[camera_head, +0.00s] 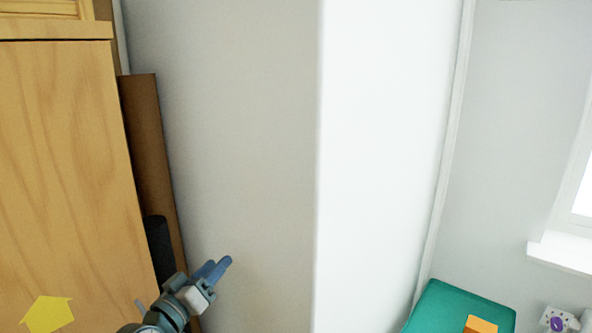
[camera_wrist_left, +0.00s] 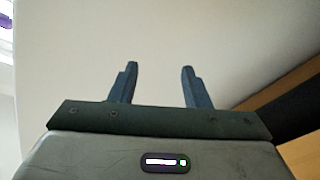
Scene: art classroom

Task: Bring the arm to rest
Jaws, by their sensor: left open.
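My left gripper (camera_head: 221,266) is low in the head view, left of centre, in front of the pale wall. Its blue fingers point up and to the right. In the left wrist view my left gripper (camera_wrist_left: 159,85) shows its two fingers spread apart with nothing between them. Only the pale wall is behind them. My right gripper is in neither view.
A wooden cabinet (camera_head: 65,170) stands at the left, with a brown board (camera_head: 150,150) beside it. A teal surface (camera_head: 440,305) with an orange block (camera_head: 480,325) is at the lower right. A window sill (camera_head: 560,252) is at the right edge.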

